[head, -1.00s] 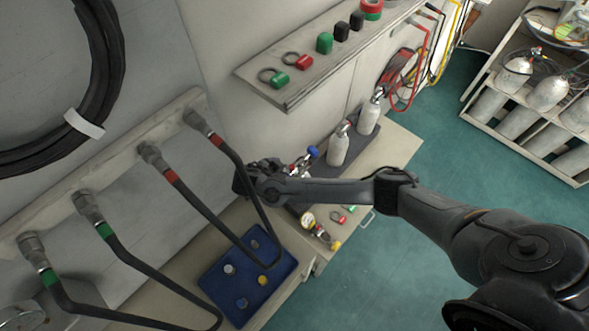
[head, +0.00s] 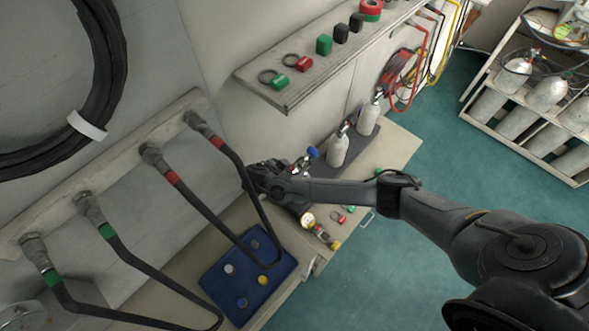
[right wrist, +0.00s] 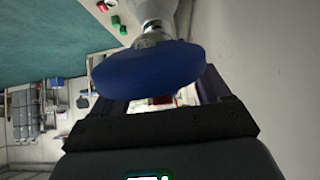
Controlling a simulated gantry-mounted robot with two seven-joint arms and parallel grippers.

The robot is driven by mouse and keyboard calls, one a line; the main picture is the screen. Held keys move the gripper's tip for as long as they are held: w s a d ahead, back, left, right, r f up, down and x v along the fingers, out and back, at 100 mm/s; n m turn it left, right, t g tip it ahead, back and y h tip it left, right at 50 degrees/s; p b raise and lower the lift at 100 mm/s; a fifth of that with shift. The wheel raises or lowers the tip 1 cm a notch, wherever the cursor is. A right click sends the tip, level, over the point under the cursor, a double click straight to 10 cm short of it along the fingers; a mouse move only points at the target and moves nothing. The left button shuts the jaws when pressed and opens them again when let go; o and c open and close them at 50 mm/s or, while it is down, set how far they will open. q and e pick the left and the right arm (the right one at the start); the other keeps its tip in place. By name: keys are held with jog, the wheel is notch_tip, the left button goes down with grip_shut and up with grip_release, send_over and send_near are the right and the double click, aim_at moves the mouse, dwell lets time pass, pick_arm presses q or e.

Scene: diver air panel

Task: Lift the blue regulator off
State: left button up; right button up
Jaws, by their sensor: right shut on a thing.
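The blue regulator (head: 312,153) shows as a small blue end beside my right gripper (head: 292,168) in the head view. In the right wrist view its broad blue disc (right wrist: 150,72) fills the space in front of the jaws. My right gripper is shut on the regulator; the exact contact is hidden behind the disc. A silver fitting (right wrist: 152,38) and a pale, blurred cylinder-like body (right wrist: 155,10) lie just beyond the disc. I cannot tell whether they are still joined to it. My left gripper is not in view.
Two pale cylinders (head: 337,150) (head: 368,117) stand close to the right of the gripper. A shelf (head: 262,88) overhangs behind. Black hoses (head: 215,218) hang at the left, close to my wrist. A blue tray (head: 212,283) and a gauge assembly (head: 309,220) lie in front.

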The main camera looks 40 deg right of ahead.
jog(key=shift+c, duration=1.4)
jog(key=shift+r, duration=0.1)
jog(key=shift+r, duration=0.7)
notch_tip(320, 180, up, 2)
jog(key=shift+w+r, duration=0.1)
jog(key=shift+r, duration=0.1)
jog(key=s+d+r, duration=0.7)
jog(key=d, duration=0.2)
jog(key=shift+d, duration=0.25)
